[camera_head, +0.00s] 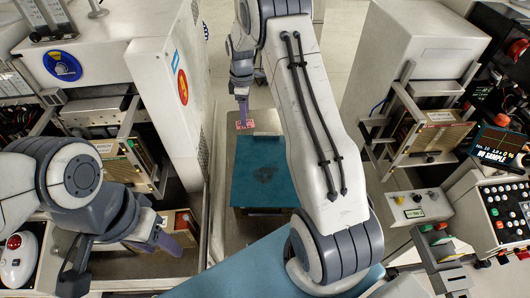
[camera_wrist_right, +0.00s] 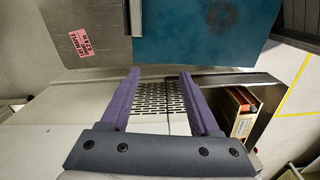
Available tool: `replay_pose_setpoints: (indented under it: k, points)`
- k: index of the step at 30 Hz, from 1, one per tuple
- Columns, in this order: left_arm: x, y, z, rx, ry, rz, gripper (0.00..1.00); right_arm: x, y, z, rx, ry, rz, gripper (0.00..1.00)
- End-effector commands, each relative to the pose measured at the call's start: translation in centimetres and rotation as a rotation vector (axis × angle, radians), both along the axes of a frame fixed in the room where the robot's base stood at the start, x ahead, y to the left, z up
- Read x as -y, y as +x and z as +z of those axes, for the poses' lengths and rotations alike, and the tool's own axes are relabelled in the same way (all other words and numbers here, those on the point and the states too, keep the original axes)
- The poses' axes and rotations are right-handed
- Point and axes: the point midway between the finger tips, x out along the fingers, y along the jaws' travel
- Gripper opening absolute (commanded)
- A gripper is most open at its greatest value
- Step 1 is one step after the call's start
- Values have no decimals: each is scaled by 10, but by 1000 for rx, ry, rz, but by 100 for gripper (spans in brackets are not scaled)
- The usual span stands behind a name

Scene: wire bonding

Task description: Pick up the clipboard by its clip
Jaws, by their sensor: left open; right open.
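I cannot make out a clipboard or its clip for certain in either view. My right gripper (camera_head: 243,108) hangs at the far end of the teal-topped surface in the head view, near a pink printed label (camera_head: 245,125). In the right wrist view its purple fingers (camera_wrist_right: 162,88) are apart, with nothing seen between them but a slotted panel (camera_wrist_right: 160,100) behind. My left gripper (camera_head: 166,236) is open at the lower left, by a reddish-brown box (camera_head: 184,220). No held object shows in it.
The teal surface (camera_head: 262,175) has a dark stain and a metal strip at its far end. A white cabinet (camera_head: 160,90) stands left of it, with equipment racks on both sides. An open compartment (camera_wrist_right: 240,112) with upright orange and tan items shows in the wrist view.

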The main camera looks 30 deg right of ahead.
Motion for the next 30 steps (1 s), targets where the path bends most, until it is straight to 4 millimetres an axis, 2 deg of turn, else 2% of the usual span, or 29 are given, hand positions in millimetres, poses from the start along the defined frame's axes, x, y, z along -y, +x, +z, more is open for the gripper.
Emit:
replay_pose_setpoints:
  k: [1,3,7,15,23,30]
  points:
    - [0,0,10,0,0,0,50,27,3,-7,-7,-1,6,62]
    - [0,0,13,0,0,0,50,52,5,-19,-9,-5,26,62]
    - [0,0,17,0,0,1,50,76,6,-33,-11,-7,49,62]
    - [0,0,31,0,0,1,50,81,5,-73,-11,-7,53,62]
    - [0,0,41,0,0,1,50,82,4,-91,-11,-7,52,62]
    - [0,0,61,0,0,-3,50,87,4,-122,-11,-7,54,62]
